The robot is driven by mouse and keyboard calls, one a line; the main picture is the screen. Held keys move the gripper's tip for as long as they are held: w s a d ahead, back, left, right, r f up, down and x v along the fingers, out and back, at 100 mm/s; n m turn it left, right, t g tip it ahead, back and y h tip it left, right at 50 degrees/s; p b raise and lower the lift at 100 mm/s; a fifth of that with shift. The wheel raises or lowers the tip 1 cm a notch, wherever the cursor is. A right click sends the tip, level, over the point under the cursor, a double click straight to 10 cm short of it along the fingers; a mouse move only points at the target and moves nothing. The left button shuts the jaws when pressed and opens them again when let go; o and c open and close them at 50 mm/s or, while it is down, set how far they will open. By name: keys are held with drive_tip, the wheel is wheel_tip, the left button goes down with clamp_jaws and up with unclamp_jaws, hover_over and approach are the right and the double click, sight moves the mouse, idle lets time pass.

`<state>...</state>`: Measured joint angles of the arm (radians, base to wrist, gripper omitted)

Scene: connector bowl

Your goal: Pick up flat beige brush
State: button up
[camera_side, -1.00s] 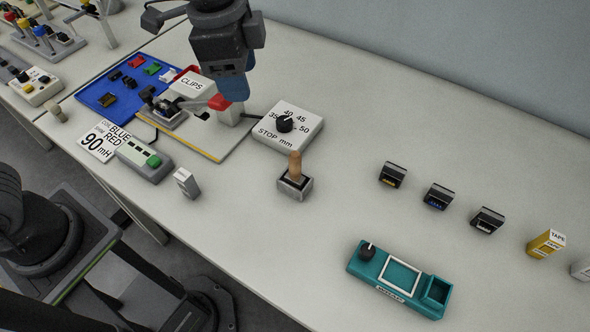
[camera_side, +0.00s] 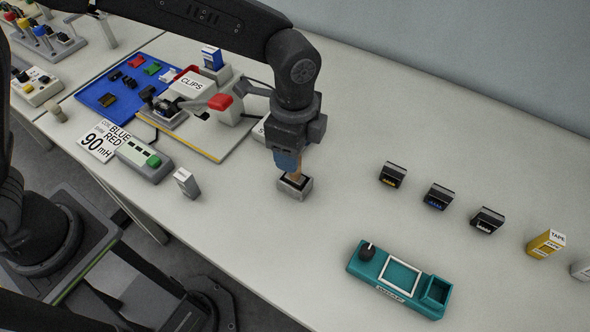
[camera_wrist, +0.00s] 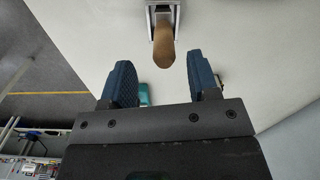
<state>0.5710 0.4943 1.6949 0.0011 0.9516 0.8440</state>
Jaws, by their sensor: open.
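The beige brush (camera_wrist: 163,50) shows in the wrist view as a rounded tan handle standing in a small grey holder (camera_wrist: 151,8). It lies ahead of the gap between my fingers. In the side view the brush (camera_side: 298,173) is mostly hidden by my gripper, and its holder (camera_side: 295,188) stands on the table just below. My gripper (camera_side: 287,165) points down at the brush. Its blue fingers (camera_wrist: 163,84) are apart in the wrist view with nothing between them. I cannot tell whether a finger touches the handle.
A small white block (camera_side: 186,183) stands left of the holder. A teal tester (camera_side: 400,279) lies at the front right, and several black boxes (camera_side: 438,196) stand to the right. The clip fixture (camera_side: 205,125) is behind left. Table around the holder is clear.

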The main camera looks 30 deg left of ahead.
sight(297, 180)
drive_tip(key=f, duration=0.5)
drive_tip(key=shift+w+f, duration=0.15)
drive_tip(key=shift+w, duration=0.05)
drive_tip(key=c, duration=1)
